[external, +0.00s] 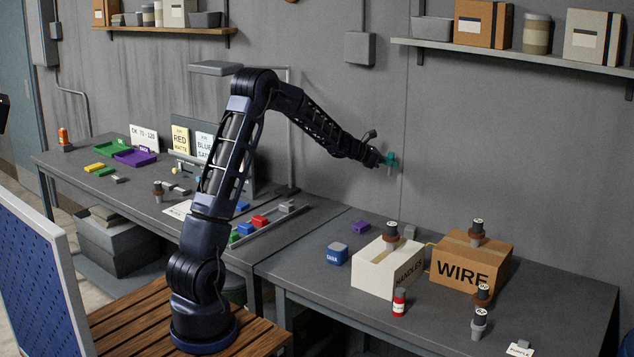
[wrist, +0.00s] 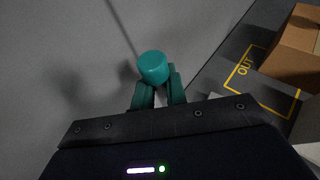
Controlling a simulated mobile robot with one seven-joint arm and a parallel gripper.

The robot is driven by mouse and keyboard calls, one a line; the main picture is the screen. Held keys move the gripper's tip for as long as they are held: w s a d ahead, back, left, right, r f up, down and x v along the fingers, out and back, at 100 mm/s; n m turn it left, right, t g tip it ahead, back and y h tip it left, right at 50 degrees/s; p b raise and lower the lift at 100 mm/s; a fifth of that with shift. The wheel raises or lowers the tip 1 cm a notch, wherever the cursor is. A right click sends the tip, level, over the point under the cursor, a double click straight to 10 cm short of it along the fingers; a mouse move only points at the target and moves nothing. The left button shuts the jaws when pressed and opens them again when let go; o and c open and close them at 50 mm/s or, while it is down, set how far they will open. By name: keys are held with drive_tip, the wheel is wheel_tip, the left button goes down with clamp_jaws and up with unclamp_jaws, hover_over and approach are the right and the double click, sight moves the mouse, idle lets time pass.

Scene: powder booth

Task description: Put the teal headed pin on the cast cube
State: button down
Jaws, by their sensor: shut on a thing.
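My gripper (external: 387,161) is raised above the back of the right-hand bench, near the grey wall. Its teal fingers are shut on the teal headed pin (wrist: 153,66). In the wrist view the pin's round teal head shows between and beyond the fingertips (wrist: 160,88); its shank is hidden. In the external view the pin and fingers blend into one small teal shape. I cannot tell for certain which block is the cast cube. A blue and pale cube (external: 337,254) with an unclear label stands on the right-hand bench, left of the white box. A grey block (external: 286,207) lies by the rail.
The white HANDLES box (external: 372,273) and brown WIRE box (external: 480,268) stand on the right-hand bench, with dark-capped items around them. A red can (external: 399,302) and purple block (external: 361,227) are nearby. A yellow OUT outline (wrist: 243,67) marks the bench. A shelf (external: 510,54) hangs above.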

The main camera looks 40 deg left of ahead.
drive_tip(key=s+d+r+m+g+h, duration=0.2)
drive_tip(key=d, duration=0.4)
drive_tip(key=s+d+r+m+g+h, duration=0.1)
drive_tip(key=s+d+r+m+g, duration=0.1)
drive_tip(key=d, duration=0.4)
hover_over(411, 227)
drive_tip(key=shift+h, duration=0.3)
wheel_tip(411, 227, down, 20)
drive_tip(key=shift+f, duration=0.1)
drive_tip(key=shift+f, duration=0.1)
drive_tip(key=c, duration=1.4)
unclamp_jaws()
drive_tip(key=shift+c, duration=0.2)
